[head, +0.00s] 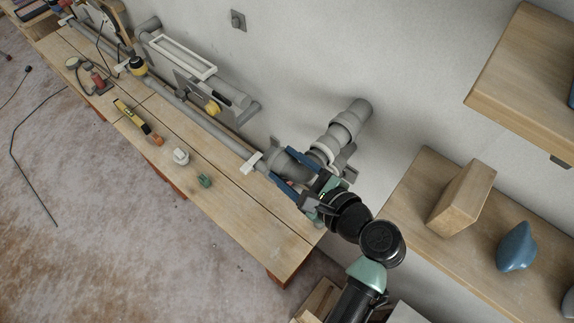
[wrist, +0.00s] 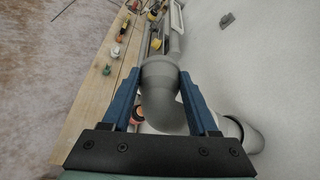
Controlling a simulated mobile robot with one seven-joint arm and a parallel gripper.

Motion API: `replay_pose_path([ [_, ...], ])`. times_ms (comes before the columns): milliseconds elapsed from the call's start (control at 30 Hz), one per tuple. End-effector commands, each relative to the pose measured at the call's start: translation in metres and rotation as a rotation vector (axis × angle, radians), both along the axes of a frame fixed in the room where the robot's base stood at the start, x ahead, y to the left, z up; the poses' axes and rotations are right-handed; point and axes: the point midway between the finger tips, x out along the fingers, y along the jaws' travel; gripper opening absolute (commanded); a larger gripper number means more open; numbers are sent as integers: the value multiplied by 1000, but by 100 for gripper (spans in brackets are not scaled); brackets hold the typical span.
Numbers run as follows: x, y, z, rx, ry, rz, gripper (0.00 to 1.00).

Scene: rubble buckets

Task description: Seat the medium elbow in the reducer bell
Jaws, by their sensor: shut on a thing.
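The medium elbow (wrist: 163,100), a grey curved pipe fitting, is between the two blue fingers of my gripper (wrist: 159,76). The fingers are shut on it from both sides. In the head view the elbow (head: 289,163) is at the wall end of the bench, partly covered by my gripper (head: 274,159). One end faces along the bench toward a long grey pipe (head: 205,124). The other bends toward a stepped grey wall fitting (head: 347,122), which seems to hold the reducer bell. A round grey pipe mouth (wrist: 242,132) shows beside my right finger. I cannot tell whether the elbow is inside either pipe.
A white clip (head: 251,162) is by the long pipe. A white cap (head: 181,156), a green piece (head: 205,181) and a yellow level (head: 131,115) lie on the bench (head: 235,205). A shelf with a wooden block (head: 461,197) and a blue stone (head: 516,247) is at right.

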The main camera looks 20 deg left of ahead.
Motion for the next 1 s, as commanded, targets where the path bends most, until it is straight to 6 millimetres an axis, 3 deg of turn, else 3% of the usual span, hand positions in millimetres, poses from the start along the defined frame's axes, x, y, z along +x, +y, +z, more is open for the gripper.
replay_pose_path([
  [67,1,-1,2,0,-6,-3,0],
  [100,1,-1,2,0,-6,-3,65],
  [267,1,0,1,0,-4,-2,94],
  [733,-1,-3,1,-1,-3,-2,95],
  [867,-8,-14,4,1,-4,-3,95],
  [1000,-21,-39,12,-2,-7,-7,95],
])
